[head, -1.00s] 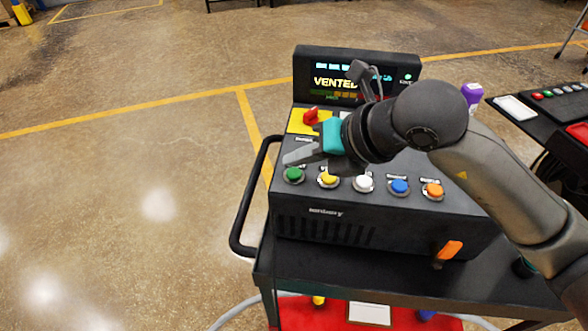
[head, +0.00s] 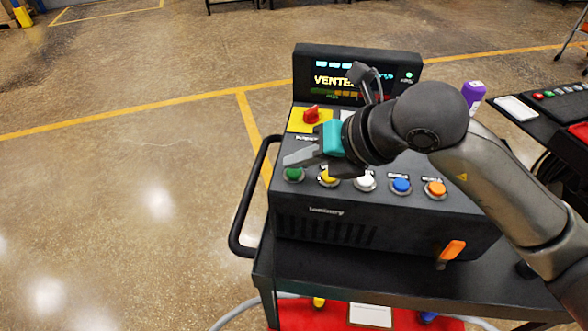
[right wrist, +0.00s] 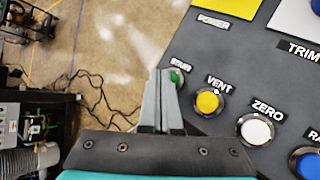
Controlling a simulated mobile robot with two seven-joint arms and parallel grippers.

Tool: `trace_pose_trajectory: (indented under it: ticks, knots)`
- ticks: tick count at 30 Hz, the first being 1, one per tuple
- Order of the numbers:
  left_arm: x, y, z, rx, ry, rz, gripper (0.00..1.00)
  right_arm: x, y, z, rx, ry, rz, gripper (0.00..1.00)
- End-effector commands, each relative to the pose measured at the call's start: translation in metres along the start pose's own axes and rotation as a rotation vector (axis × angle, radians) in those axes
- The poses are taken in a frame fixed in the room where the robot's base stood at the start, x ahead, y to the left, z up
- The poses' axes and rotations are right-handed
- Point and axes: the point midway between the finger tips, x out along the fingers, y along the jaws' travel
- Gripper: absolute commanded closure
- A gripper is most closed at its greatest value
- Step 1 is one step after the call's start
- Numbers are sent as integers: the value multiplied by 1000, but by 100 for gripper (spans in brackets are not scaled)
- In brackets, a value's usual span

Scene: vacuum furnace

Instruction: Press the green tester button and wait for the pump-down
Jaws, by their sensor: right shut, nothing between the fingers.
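The green tester button (head: 294,174) is at the left end of the button row on the black tester (head: 400,222). In the right wrist view the green button (right wrist: 175,77) is partly hidden behind the fingertips. My right gripper (head: 287,161) is shut and empty, with its tips at the green button's upper edge; I cannot tell whether they touch it. It also shows in the right wrist view (right wrist: 163,75). The tester's screen (head: 335,80) shows a word beginning "VENTE", its end hidden by my right arm. My left gripper is not in view.
Yellow (head: 329,177), white (head: 364,182), blue (head: 401,186) and orange (head: 435,189) buttons continue the row. A red knob (head: 311,115) sits on a yellow plate behind. An orange-handled lever (head: 453,250) is at the front right. A cart handle (head: 240,215) borders the left side.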

Motion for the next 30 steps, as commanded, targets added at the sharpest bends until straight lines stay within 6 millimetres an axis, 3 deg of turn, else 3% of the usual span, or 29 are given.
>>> trace_pose_trajectory:
  ticks: [30]
  knots:
    - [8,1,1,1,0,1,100,6,-4,-4,0,1,0,100]
